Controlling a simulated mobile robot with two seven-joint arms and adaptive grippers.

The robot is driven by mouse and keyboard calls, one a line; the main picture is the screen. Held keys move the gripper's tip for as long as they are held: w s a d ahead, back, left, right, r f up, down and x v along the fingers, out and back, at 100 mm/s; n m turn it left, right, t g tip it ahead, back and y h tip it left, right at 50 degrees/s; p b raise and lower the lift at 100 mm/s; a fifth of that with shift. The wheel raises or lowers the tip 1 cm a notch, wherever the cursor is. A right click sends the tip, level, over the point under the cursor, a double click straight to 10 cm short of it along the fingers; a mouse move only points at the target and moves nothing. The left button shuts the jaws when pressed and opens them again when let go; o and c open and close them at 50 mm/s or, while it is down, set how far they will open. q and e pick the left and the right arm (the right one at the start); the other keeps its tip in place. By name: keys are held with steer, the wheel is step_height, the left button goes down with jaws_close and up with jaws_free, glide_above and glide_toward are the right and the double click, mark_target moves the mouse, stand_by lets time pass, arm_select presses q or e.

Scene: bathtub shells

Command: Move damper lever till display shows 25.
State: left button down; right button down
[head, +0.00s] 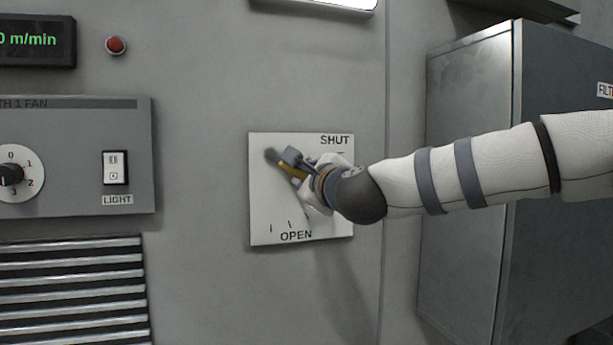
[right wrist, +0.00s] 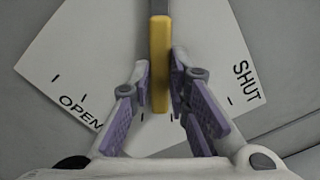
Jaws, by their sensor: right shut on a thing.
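The damper plate (head: 265,220) is a white panel on the grey wall, marked SHUT at upper right and OPEN at the bottom, with tick marks between. In the head view my right gripper (head: 300,174) and wrist hide much of the lever and scale. The display (head: 35,40) is cut off by the left edge; only green "0 m/min" shows, so its full value cannot be read. My left gripper is not in view.
A red button (head: 116,45) is beside the display. A fan panel (head: 75,190) with a dial (head: 12,174) and a LIGHT switch (head: 116,168) is at left, above a slatted vent (head: 70,290). A grey metal cabinet (head: 470,150) stands at right, behind my right arm.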

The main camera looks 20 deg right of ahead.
steer(key=c, duration=1.5)
jaws_free()
steer(key=s, duration=1.2)
steer(key=shift+d, duration=0.2)
